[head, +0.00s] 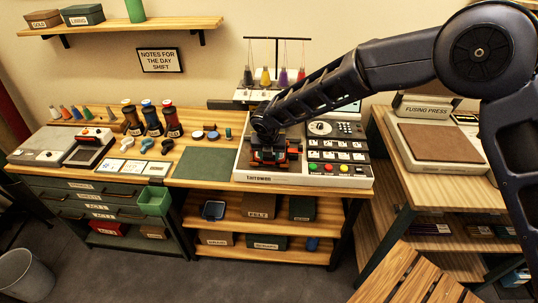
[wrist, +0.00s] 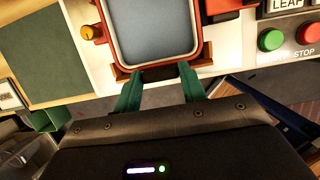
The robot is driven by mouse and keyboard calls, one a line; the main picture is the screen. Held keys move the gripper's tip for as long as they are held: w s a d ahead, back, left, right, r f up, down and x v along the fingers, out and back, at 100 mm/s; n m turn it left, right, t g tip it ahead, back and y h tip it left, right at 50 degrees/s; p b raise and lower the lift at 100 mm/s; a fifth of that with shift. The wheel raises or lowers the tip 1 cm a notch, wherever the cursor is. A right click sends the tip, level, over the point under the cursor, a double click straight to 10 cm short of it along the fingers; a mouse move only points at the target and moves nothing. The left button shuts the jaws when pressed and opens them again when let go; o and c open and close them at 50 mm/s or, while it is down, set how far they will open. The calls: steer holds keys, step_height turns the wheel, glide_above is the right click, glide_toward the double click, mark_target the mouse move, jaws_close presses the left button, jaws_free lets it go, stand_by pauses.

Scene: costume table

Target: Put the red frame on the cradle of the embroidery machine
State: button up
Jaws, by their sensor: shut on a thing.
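The red frame (wrist: 200,32) with its grey-blue inner panel fills the top middle of the wrist view. My gripper (wrist: 158,70) has its two green fingers shut on the near edge of the frame. In the head view my gripper (head: 266,143) is over the left part of the white embroidery machine (head: 239,173), and my arm hides much of the frame. Orange-brown parts that look like the cradle (wrist: 122,73) show beside the fingers under the frame's near edge. I cannot tell whether the frame rests on the cradle or hangs just above it.
The machine's buttons and dial (head: 320,128) lie right of my gripper. Thread cones (head: 265,77) stand behind. A green mat (head: 205,167) lies left, with spools (head: 150,118) beyond. The fusing press (head: 440,143) is on another table at the right.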

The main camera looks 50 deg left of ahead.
steer(key=shift+f, duration=0.35)
stand_by(0.3)
steer(key=o, duration=1)
steer(key=shift+r, duration=2.25)
steer(key=s+d+r, duration=0.1)
steer(key=s+d, duration=0.1)
steer(key=s+d+r, duration=0.2)
steer(key=shift+s+d, duration=0.1)
steer(key=shift+d, duration=0.05)
